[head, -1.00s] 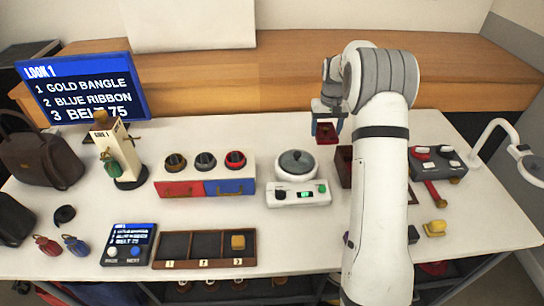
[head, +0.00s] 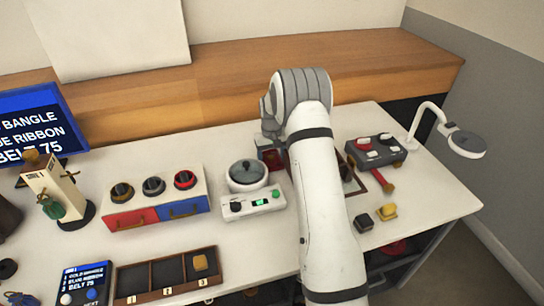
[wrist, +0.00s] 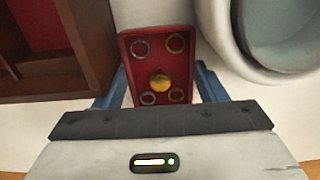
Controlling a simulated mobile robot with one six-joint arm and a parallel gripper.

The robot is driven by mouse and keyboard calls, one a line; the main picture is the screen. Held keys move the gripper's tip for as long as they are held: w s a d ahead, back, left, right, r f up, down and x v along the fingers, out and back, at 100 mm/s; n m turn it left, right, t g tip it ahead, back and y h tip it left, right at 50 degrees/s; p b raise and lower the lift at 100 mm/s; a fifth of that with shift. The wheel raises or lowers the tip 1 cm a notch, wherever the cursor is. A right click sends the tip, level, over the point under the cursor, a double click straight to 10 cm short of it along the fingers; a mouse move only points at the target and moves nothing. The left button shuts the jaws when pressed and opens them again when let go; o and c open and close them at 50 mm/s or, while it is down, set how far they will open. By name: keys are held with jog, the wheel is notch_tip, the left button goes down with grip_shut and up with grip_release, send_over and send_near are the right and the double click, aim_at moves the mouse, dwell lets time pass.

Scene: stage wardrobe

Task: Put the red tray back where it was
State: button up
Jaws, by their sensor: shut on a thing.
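The red tray (wrist: 137,77) is a small rectangle with several rings and a gold ball on it. In the wrist view my gripper (wrist: 160,88) is shut on it, a blue finger at each side. A dark wooden box (wrist: 92,45) with compartments and a red inside lies left of the tray in the wrist view.
A grey button box (head: 376,150) and a lamp (head: 465,144) stand at the right. A drawer unit (head: 156,210) is left.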

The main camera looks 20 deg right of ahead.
jog(key=shift+f, duration=0.1)
jog(key=o, duration=0.6)
jog(key=shift+f, duration=0.1)
jog(key=shift+c, duration=0.2)
jog(key=o, duration=0.5)
jog(key=shift+c, duration=0.2)
